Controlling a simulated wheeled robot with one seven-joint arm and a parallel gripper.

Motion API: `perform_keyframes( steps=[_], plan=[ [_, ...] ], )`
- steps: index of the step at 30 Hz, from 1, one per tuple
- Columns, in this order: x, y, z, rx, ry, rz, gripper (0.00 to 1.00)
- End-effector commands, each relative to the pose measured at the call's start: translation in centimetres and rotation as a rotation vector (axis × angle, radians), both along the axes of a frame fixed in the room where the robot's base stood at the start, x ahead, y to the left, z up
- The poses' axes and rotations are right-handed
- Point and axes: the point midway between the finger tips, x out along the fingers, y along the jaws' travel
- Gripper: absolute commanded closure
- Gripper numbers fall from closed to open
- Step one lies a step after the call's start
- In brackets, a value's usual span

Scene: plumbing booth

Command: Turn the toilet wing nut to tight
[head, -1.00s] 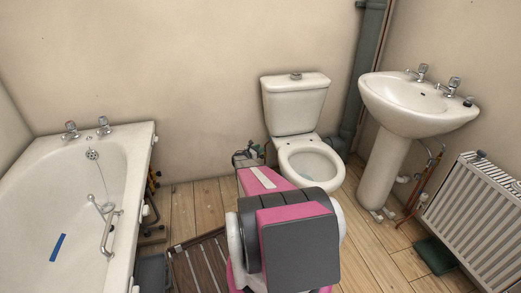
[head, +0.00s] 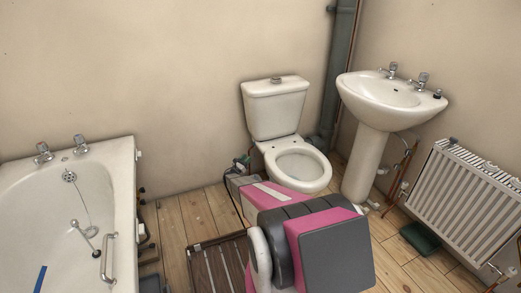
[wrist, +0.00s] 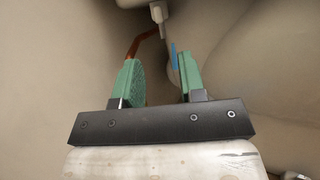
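The white toilet (head: 274,112) stands against the back wall in the head view. My gripper (head: 243,160) is low at its left side, beside the bowl and below the cistern, small and partly hidden by my arm. In the wrist view my gripper (wrist: 160,80) has two green fingers spread apart with nothing between them. A white fitting (wrist: 158,12) is beyond the fingertips at the top, with a copper-coloured pipe (wrist: 145,40) bending from it. I cannot tell for sure whether this fitting is the wing nut. A thin blue piece (wrist: 173,55) shows by the right finger.
The pale toilet body (wrist: 250,70) fills the right of the wrist view, close to the right finger. A bath (head: 122,200) is on the left, with a slatted wooden mat (head: 218,268) on the floor. A basin (head: 368,160) and radiator (head: 465,195) are on the right.

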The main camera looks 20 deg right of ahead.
Motion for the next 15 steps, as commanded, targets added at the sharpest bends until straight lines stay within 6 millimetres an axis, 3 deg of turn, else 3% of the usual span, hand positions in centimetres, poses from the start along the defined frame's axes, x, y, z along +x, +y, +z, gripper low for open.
perform_keyframes(
  steps=[15],
  plan=[
    [3.5, -6.7, 3.1, 0.001, 0.001, -0.002, 0.63]
  ],
)
